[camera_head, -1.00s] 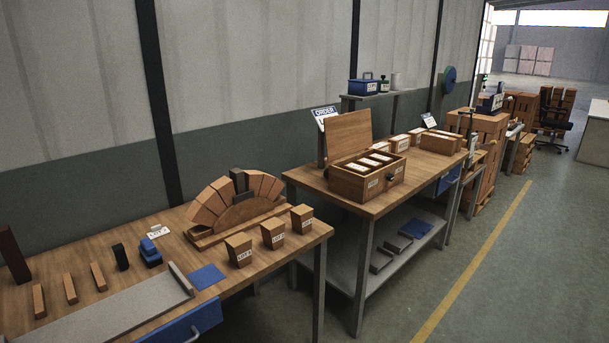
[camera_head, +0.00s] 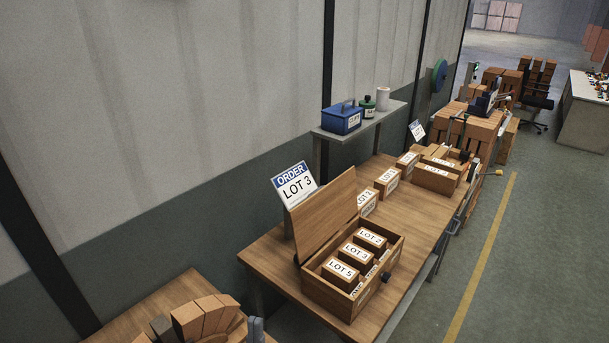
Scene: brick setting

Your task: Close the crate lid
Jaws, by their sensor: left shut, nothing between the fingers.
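The wooden crate (camera_head: 338,303) stands on the near end of the workbench. Its lid (camera_head: 322,215) is open, raised at the back and tilted up. Inside the crate are several labelled bricks, including LOT 5 (camera_head: 341,270), LOT 3 and one partly readable label. A dark knob (camera_head: 386,277) is on the crate's front. My left gripper (camera_head: 257,328) shows only as a small grey-blue tip at the bottom edge, left of the crate and apart from it. It is shut and empty. My right gripper is not in view.
An order sign (camera_head: 296,187) reading LOT 3 stands behind the lid. More labelled bricks (camera_head: 387,181) sit farther along the workbench (camera_head: 415,228). A shelf (camera_head: 365,123) holds a blue box (camera_head: 342,118). An arch of bricks (camera_head: 207,318) is at the bottom left. Open floor lies right.

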